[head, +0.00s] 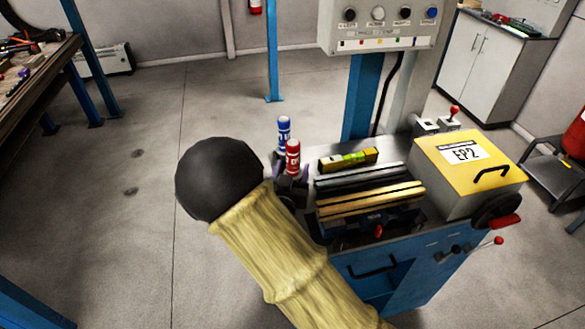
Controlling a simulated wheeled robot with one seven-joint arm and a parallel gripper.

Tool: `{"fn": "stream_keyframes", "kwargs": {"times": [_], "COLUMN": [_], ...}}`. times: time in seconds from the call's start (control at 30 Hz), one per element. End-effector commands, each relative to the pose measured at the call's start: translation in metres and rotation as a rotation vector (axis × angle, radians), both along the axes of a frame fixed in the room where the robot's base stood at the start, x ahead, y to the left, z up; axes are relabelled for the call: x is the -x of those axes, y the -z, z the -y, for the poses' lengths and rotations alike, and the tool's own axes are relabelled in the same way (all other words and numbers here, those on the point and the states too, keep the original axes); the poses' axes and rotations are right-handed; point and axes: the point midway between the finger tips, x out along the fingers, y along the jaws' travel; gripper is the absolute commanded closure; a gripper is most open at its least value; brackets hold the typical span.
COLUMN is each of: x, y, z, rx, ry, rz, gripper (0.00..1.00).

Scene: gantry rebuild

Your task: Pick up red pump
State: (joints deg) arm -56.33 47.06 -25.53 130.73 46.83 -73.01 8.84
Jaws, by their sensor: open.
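The red pump (293,155) is a small upright red bottle with a white cap and a white label. It stands at the left end of the machine's grey top, just in front of a similar blue bottle (284,131). My gripper (291,173) is small and dark, with purplish fingers that show at the left and right of the red pump's lower part. It is open. The lower part of the red pump is hidden, and I cannot tell whether the fingers touch it. My arm, with a yellow sleeve and black round joint, fills the lower middle.
Right of the bottles are a yellow level (348,159), a vise with gold-coloured jaws (370,201) and a yellow-topped box (467,165) marked EP2. A control panel (385,25) stands behind. A workbench (35,65) is at far left. The floor at left is clear.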

Motion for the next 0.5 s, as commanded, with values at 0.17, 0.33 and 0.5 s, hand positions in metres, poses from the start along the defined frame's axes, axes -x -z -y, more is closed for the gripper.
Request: {"fn": "stream_keyframes", "kwargs": {"times": [0.17, 0.33, 0.5], "x": [-0.014, -0.039, -0.052], "y": [-0.004, -0.005, -0.003], "z": [-0.001, -0.001, 0.001], "rx": [0.000, 0.000, 0.000], "ry": [0.001, 0.000, -0.001], "rz": [0.002, 0.002, 0.001], "gripper": [0.44, 0.44, 0.44]}}
